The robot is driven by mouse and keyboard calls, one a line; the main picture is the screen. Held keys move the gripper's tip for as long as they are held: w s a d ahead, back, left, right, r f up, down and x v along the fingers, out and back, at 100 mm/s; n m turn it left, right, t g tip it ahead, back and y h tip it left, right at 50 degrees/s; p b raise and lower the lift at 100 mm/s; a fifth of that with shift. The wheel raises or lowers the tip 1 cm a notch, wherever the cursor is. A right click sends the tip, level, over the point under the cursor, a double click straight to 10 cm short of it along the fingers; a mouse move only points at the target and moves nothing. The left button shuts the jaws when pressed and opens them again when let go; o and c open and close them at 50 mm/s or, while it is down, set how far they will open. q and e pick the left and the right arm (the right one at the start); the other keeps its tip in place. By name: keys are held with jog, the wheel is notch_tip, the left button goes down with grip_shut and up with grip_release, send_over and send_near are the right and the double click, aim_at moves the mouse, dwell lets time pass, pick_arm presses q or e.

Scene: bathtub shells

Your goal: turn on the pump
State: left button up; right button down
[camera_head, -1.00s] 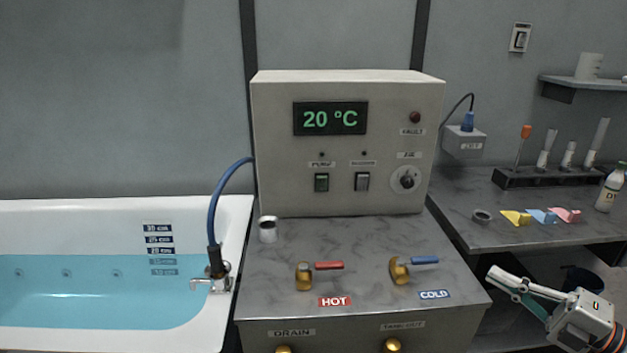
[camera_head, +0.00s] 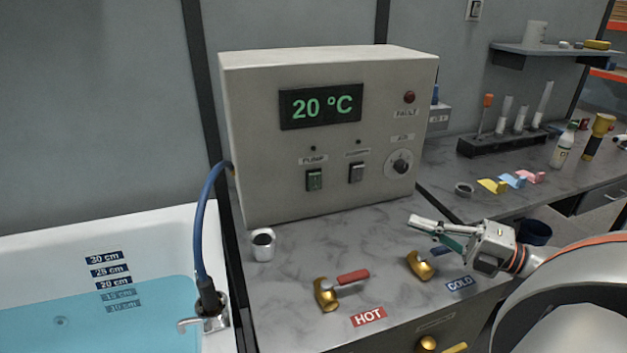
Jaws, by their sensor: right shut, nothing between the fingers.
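I cannot tell which way the rocker is tipped. My right gripper (camera_head: 416,222) is shut and empty, over the right side of the marbled counter, below and to the right of the switch and apart from it. It points left and partly hides the blue cold lever. My left gripper is out of view.
A second switch (camera_head: 356,172) and a dial (camera_head: 399,164) sit right of the pump switch. A white cup (camera_head: 263,245), the red-handled hot valve (camera_head: 326,293) and the brass cold valve (camera_head: 420,265) stand on the counter. The water-filled tub (camera_head: 150,230) is at the left.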

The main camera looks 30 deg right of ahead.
jog(key=shift+s+d, duration=0.1)
jog(key=shift+s, duration=0.05)
jog(key=p, duration=0.3)
send_near(312, 177)
jog(key=w+a, duration=0.1)
jog(key=a, duration=0.3)
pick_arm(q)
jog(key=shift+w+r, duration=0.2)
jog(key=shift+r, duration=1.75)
pick_arm(e)
jog(key=shift+w+d+r, duration=0.1)
jog(key=shift+w+d, duration=0.05)
jog(key=shift+w, duration=0.85)
jog(key=shift+w+d+r, duration=0.15)
jog(key=shift+w, duration=0.8)
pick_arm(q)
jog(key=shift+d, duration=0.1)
pick_arm(e)
jog(key=shift+w+r, duration=0.1)
